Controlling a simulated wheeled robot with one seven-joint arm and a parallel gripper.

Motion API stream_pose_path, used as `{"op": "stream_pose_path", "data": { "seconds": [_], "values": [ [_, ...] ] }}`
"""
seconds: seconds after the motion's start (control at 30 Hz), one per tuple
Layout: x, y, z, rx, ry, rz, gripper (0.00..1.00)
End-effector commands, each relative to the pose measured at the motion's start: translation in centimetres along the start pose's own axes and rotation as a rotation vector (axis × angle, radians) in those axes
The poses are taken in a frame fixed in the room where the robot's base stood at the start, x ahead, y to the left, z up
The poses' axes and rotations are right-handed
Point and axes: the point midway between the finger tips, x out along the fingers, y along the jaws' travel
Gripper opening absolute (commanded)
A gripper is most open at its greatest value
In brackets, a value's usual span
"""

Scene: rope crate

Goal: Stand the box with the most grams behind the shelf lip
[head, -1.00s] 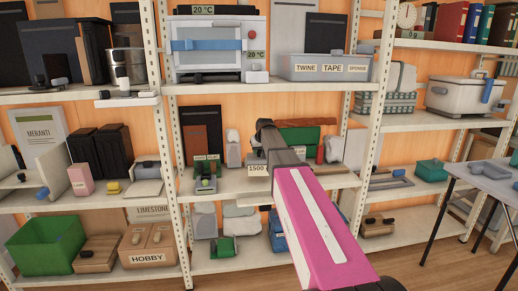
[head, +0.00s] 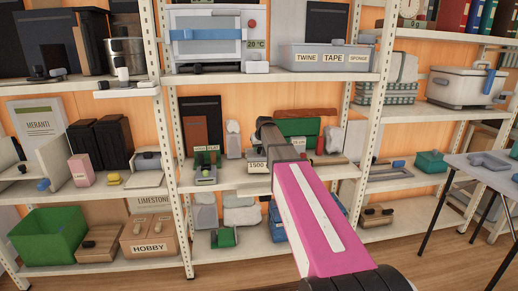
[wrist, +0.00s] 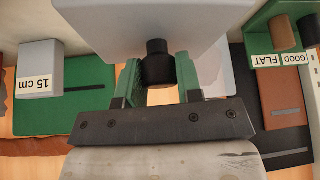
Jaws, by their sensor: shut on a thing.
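My gripper (wrist: 158,72) is shut on the black knob of a pale grey box (wrist: 110,25), which fills the upper middle of the wrist view. In the head view my gripper (head: 268,135) is at the middle shelf of the central bay. A label reading 1500 (head: 257,166) shows just below it, apparently on the held box, which is mostly hidden by my arm. The shelf's pale front edge (head: 232,184) runs just below the label. I cannot tell whether the box touches the shelf.
To the left on that shelf stands a green-based item (head: 205,172) with small labels. A block labelled 15 cm (wrist: 40,70) and a green holder labelled GOOD and FLAT (wrist: 262,32) flank the gripper in the wrist view. A table (head: 485,170) stands at the right.

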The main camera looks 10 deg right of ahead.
Motion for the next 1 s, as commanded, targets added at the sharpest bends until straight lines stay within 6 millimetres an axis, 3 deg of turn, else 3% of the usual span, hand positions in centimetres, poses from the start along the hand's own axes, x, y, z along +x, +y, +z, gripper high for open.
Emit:
{"op": "stream_pose_path", "data": {
  "seconds": [0.93, 0.97, 1.0],
  "values": [
    [0.74, 0.01, 0.36, 0.0, 0.003, 0.0, 0.0],
    [0.72, 0.0, 0.35, 0.0, 0.003, 0.0, 0.43],
    [0.72, 0.0, 0.35, 0.0, 0.003, 0.0, 0.56]
  ]
}}
